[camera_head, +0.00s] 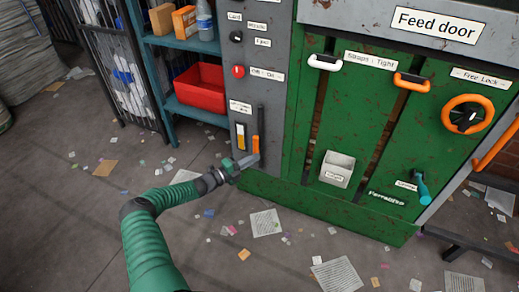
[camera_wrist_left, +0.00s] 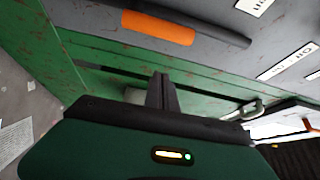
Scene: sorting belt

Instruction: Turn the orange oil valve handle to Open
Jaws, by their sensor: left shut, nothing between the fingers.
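The orange oil valve handle (camera_head: 256,145) is the orange end of a dark upright bar low on the grey panel, under a small white label. It also shows in the left wrist view (camera_wrist_left: 158,27), at the top, with the dark bar running past it. My left gripper (camera_head: 252,161) is just below the handle in the head view, its arm coming in from the lower left. In the left wrist view its fingers (camera_wrist_left: 162,92) are together and empty, apart from the orange part. I cannot read an Open mark. My right gripper is not in view.
A blue shelf (camera_head: 190,108) with a red bin (camera_head: 201,87) is at left. Scraps litter the floor.

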